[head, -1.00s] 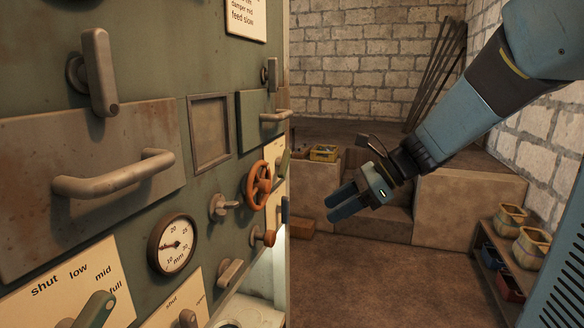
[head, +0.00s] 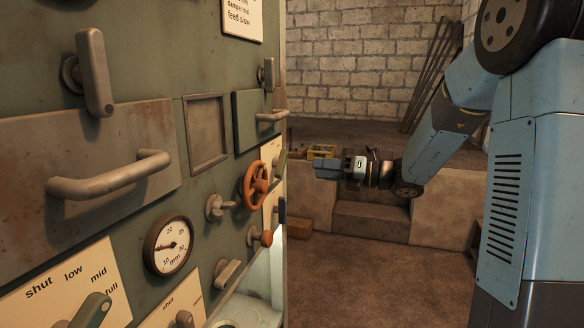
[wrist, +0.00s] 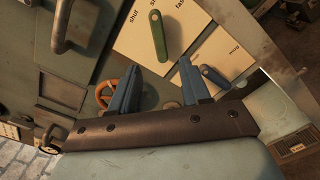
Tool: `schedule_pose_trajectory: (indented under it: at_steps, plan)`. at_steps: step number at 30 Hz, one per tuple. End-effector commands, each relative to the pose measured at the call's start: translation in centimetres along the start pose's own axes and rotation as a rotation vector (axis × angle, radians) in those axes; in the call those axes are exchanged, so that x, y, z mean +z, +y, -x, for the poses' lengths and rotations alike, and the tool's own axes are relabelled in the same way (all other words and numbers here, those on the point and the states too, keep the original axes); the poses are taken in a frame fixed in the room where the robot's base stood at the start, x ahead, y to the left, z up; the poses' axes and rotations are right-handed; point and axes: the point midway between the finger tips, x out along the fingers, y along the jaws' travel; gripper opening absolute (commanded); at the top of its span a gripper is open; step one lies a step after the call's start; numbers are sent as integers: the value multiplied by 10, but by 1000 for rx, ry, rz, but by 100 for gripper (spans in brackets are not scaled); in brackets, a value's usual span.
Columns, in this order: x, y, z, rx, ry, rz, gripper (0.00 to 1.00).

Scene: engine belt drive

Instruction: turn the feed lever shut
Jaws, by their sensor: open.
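A green lever (wrist: 159,38) is on a cream plate in the wrist view, with "shut" and "fast" printed at its upper end. Its dotted end lies near the labels, between "shut" and a partly cut-off word. I take it for the feed lever. In the head view it shows edge-on (head: 281,161) at the panel's far edge. My gripper (wrist: 158,65) is open and empty, its blue fingers either side of the lever's lower end in the picture. The gripper also shows in the head view (head: 316,169), apart from the panel and pointing left at it.
A blue lever (wrist: 214,76) on a neighbouring plate is right of my fingers. An orange handwheel (wrist: 106,88) is at their left; it also shows in the head view (head: 256,185).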

Motion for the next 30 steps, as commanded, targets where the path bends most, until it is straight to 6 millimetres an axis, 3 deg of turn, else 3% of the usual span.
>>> schedule_pose_trajectory:
  at_steps: [9,15,21,30]
  plan:
    - [-1,0,-57,3,3,0,47]
    - [-1,0,-84,1,2,2,47]
    - [-1,0,-97,1,2,2,47]
    - [-1,0,-98,0,2,1,47]
